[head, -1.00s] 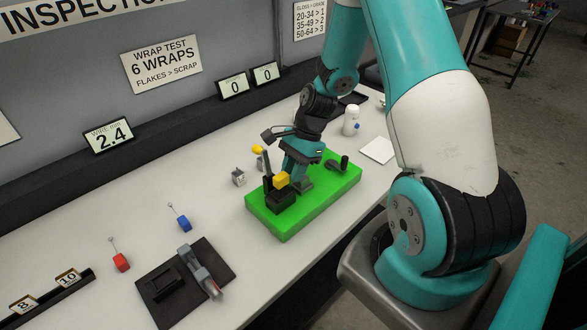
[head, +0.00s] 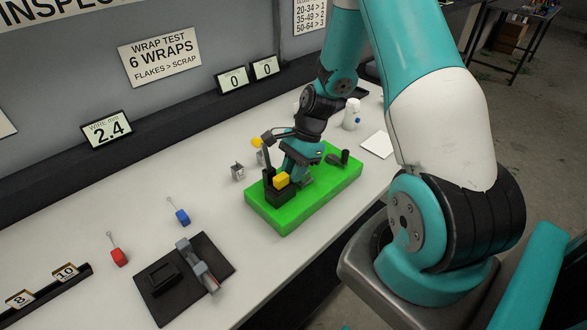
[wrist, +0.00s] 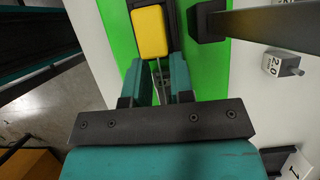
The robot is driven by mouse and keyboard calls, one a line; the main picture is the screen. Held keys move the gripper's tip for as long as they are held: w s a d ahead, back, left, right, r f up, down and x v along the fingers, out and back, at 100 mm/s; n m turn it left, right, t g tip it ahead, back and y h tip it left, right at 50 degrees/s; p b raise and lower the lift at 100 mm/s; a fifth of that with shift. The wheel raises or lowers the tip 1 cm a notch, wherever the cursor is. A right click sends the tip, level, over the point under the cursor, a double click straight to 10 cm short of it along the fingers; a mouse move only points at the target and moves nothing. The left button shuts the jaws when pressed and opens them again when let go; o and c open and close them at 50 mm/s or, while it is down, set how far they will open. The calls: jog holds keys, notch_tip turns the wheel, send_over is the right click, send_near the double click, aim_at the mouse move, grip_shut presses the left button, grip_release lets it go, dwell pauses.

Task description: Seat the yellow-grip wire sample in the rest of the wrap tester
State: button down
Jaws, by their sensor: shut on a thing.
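The wire sample's yellow grip (head: 281,181) is at the black block (head: 279,197) on the green base (head: 320,204) of the wrap tester. My gripper (head: 292,176) is just right of it over the base. In the wrist view the yellow grip (wrist: 150,30) lies just beyond my gripper's fingertips (wrist: 158,68), over a dark part of the tester. A thin wire runs from the grip back between the teal fingers, which are shut on the sample. Whether the grip touches the bottom of the rest is hidden.
A black lever with a yellow knob (head: 257,142) rises close left of my gripper. A black crank (head: 338,159) is on the base's right. Blue (head: 183,217) and red (head: 119,257) samples and a clamp-like device on a dark mat (head: 215,251) lie to the left. Small grey blocks (head: 238,171) stand behind.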

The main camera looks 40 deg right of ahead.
jog(key=shift+f, duration=0.3)
jog(key=c, duration=0.9)
grip_release()
jog(key=shift+r, duration=0.1)
jog(key=b+v, duration=0.2)
jog(key=v, duration=1.5)
jog(key=shift+r, duration=0.1)
jog(key=s+a+r+n+h, duration=0.1)
jog(key=s+a+r+n, duration=0.15)
jog(key=a+n, duration=0.55)
jog(key=s+a+r+n, duration=0.25)
jog(key=a+n, duration=0.25)
jog(key=a, duration=0.6)
jog(key=s+a+r+n+b, duration=0.1)
jog(key=s+a+n, duration=0.9)
jog(key=s+n, duration=0.2)
jog(key=shift+r, duration=0.35)
